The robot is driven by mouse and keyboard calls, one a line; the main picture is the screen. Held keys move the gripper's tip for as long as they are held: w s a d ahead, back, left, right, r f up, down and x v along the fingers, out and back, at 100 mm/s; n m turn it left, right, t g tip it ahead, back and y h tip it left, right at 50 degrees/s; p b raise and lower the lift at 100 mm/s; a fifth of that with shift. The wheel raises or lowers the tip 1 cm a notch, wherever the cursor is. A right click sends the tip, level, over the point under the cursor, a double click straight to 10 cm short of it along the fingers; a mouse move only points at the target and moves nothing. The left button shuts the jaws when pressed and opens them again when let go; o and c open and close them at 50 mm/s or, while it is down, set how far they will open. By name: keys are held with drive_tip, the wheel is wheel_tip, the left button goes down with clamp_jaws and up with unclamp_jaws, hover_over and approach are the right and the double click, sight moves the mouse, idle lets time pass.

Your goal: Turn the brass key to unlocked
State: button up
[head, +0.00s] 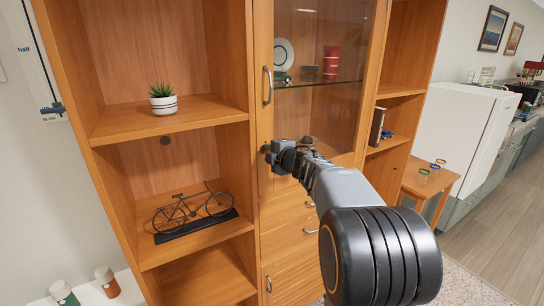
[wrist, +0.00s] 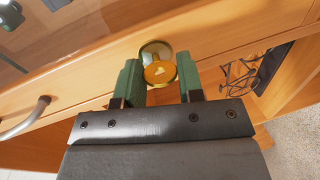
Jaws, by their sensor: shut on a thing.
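The brass key (wrist: 159,73) shows in the wrist view as a golden piece between the two green fingers of my gripper (wrist: 158,80). The fingers are closed on its sides. Just behind the key is a round metal lock (wrist: 155,47) on the wooden door frame. In the head view my gripper (head: 270,152) is at the left edge of the glass door (head: 318,110), below its handle. The key and the lock are hidden behind my gripper there. I cannot tell how far the key is turned.
The door's metal handle (head: 267,86) is above my gripper; it also shows in the wrist view (wrist: 28,120). Open shelves to the left hold a potted plant (head: 163,98) and a bicycle model (head: 194,209). Drawers (head: 287,235) are below. A plate (head: 284,54) stands behind the glass.

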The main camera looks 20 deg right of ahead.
drive_tip(key=shift+n+h, duration=0.3)
drive_tip(key=shift+n, duration=0.2)
idle(0.3)
drive_tip(key=o, duration=0.9)
drive_tip(key=v, duration=1.3)
drive_tip(key=shift+s+d, duration=0.1)
drive_tip(key=shift+s, duration=0.3)
